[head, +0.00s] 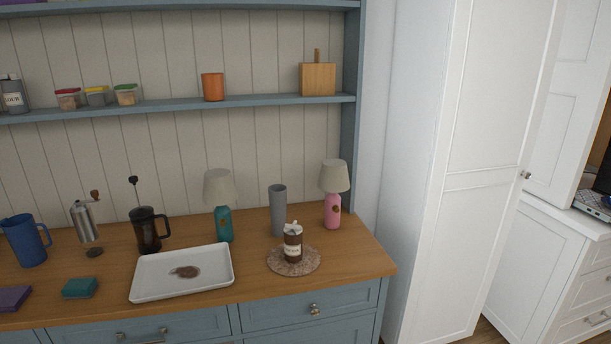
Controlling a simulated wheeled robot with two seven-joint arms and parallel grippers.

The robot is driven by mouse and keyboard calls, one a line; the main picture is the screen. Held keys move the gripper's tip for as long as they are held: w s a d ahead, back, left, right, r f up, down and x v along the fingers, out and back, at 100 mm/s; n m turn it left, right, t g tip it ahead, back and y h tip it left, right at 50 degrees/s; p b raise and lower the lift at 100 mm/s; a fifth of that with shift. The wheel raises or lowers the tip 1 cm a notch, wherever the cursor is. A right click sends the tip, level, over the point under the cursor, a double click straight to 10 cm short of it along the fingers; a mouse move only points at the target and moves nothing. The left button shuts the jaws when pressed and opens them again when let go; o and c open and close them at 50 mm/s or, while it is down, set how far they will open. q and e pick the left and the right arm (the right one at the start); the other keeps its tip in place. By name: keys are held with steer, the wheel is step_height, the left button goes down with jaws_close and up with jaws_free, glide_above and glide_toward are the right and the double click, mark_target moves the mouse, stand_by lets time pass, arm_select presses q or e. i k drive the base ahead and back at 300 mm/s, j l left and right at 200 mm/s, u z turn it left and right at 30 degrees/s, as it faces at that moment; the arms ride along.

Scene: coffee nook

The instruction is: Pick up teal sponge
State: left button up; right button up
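The teal sponge (80,287) lies flat on the wooden counter (330,262) at the lower left of the head view, near the counter's front edge. It sits between a purple block-like item (13,298) on its left and a white tray (146,288) on its right, apart from both. Neither of my grippers shows in the head view.
Behind the sponge stand a blue pitcher (26,242), a steel grinder (86,222) and a dark French press (146,232). Teal (223,224) and pink (332,212) lamps, a grey cylinder (278,210) and a jar (293,246) on a round mat (309,265) stand further right.

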mark_target(79, 288)
steer(key=u, duration=1.5)
